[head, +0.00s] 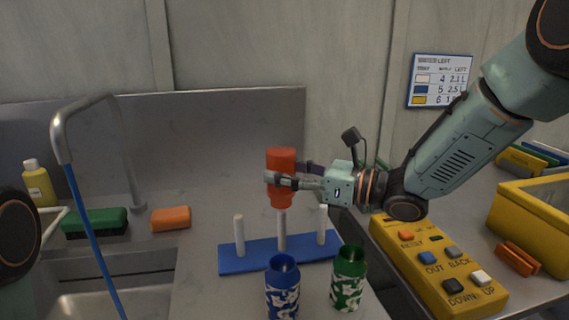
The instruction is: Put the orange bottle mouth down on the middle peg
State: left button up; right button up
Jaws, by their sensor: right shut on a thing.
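The orange bottle (281,160) is upside down, its wider base up, over the middle peg (282,232) of the blue rack (262,256). My right gripper (280,181) is shut on the bottle's side, reaching in from the right. The lower end of the bottle meets the top of the middle peg in the picture; I cannot tell how far the peg is inside. The left peg (239,234) and right peg (322,224) are bare. My left gripper is not in view; only a dark part of my left arm shows at the left edge.
A blue patterned bottle (283,292) and a green patterned bottle (348,282) stand open in front of the rack. A yellow control box (437,267) is at right. A sink with a tap (62,135), a green brush (95,221) and an orange sponge (170,219) are at left.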

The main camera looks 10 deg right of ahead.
aim_at(285, 204)
notch_tip(285, 204, down, 3)
jog(key=shift+w+f+b, duration=0.1)
jog(key=shift+b, duration=0.55)
jog(key=shift+f, duration=0.3)
jog(key=shift+s+d+f+b, duration=0.1)
jog(key=shift+s+f+b, duration=0.2)
jog(key=shift+f+b, duration=0.4)
jog(key=shift+f, duration=0.25)
jog(key=shift+w+f+b, duration=0.25)
jog(key=shift+f+b, duration=0.4)
jog(key=shift+f, duration=0.1)
jog(key=shift+f+b, duration=1.55)
jog(key=shift+b, duration=0.15)
jog(key=shift+s, duration=0.15)
